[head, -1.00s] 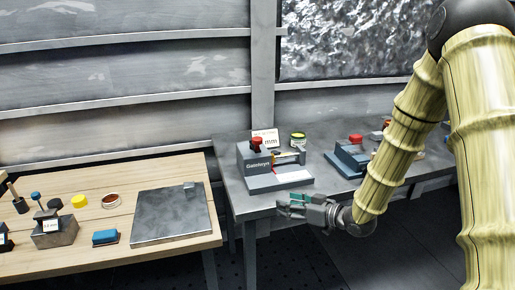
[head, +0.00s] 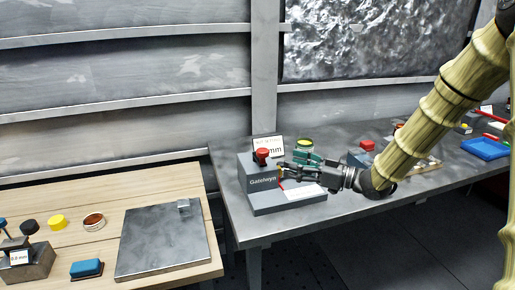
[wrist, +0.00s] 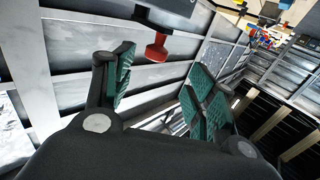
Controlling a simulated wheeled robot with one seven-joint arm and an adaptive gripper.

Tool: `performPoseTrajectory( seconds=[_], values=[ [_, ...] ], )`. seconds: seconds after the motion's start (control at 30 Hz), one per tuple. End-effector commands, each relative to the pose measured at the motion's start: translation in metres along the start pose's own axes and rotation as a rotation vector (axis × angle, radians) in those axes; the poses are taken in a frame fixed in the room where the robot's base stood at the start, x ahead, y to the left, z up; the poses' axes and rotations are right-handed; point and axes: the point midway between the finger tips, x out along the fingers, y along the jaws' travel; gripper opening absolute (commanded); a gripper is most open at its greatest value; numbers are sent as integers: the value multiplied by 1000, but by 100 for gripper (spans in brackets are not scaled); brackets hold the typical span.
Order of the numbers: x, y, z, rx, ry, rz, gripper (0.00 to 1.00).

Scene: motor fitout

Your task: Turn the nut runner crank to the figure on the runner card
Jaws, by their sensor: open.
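A grey box-shaped machine (head: 258,180) lettered "Gatelwyn" stands on the grey bench, with a red knob (head: 262,155) on top. A white card (head: 268,141) ending in "mm" stands behind it; its figure is partly hidden by the knob. Whether this machine is the nut runner, and the knob its crank, I cannot tell for certain. My gripper (head: 297,165) is open and empty, just right of the knob and above the machine's low base. In the wrist view the red knob (wrist: 156,46) shows beyond the two teal-padded fingers (wrist: 165,82), apart from them.
A yellow-topped round container (head: 305,143) stands close behind my gripper. A second machine with a red top (head: 367,146) is to the right, partly behind my arm. A blue tray (head: 486,148) lies farther right. A wooden table (head: 105,225) with a metal plate (head: 163,240) stands at left.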

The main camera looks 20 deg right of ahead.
Motion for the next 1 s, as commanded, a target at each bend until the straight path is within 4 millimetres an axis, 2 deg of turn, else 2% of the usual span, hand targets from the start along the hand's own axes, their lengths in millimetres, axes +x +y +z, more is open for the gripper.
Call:
performPoseTrajectory(
  seconds=[0.23,0.7,1.0],
  values=[
    [15,-1,0,0,0,-6,56],
    [88,-2,-1,1,0,-7,56],
    [108,-1,0,0,0,-3,56]
  ],
)
